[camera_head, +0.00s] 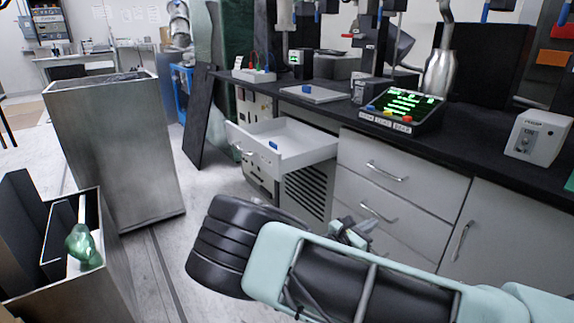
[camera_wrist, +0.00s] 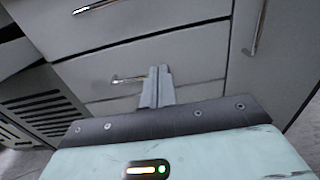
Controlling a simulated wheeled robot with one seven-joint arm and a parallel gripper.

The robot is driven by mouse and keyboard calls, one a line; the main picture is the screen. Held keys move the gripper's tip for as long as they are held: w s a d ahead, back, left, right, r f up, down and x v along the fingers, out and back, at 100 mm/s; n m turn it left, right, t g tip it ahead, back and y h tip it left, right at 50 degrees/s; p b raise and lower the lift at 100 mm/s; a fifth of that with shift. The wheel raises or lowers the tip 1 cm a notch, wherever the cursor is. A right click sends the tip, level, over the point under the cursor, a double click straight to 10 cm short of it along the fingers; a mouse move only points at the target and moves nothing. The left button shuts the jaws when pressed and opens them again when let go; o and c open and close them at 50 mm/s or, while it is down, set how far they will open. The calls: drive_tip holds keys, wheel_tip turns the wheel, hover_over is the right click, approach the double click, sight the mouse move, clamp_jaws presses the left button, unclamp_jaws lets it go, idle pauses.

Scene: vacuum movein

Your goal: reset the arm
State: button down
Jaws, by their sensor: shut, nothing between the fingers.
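My gripper (camera_wrist: 157,85) is shut and empty in the wrist view, its two fingers side by side. It points at the grey drawer fronts (camera_wrist: 190,60) of the bench; I cannot tell how far off they are. In the head view my gripper (camera_head: 352,232) shows small behind my pale green and black arm, in front of the lower drawers. My arm reaches in from the lower right and is bent at a black joint. Part of the gripper is hidden by the arm.
An open white drawer (camera_head: 303,155) juts from the bench with a small blue thing (camera_head: 273,145) in it. A dark benchtop (camera_head: 460,155) holds a display box (camera_head: 405,107) and a white device (camera_head: 538,136). A tall metal bin (camera_head: 115,150) and an open box (camera_head: 110,270) with a green object (camera_head: 83,247) stand left.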

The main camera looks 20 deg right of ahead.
drive_tip(key=s+a+m+g+y, duration=0.7)
drive_tip(key=s+a+m+y, duration=0.15)
drive_tip(key=s, duration=0.45)
drive_tip(key=s+a+r+m+y, duration=0.6)
drive_tip(key=s+a+r+y, duration=0.3)
drive_tip(key=s+a+r, duration=0.8)
wheel_tip(320, 180, up, 23)
drive_tip(key=s+p, duration=0.1)
drive_tip(key=p, duration=2.2)
drive_tip(key=shift+s+d+f+t, duration=0.15)
drive_tip(key=shift+d+f+t, duration=0.05)
drive_tip(key=shift+d+t, duration=0.2)
drive_tip(key=shift+f, duration=0.1)
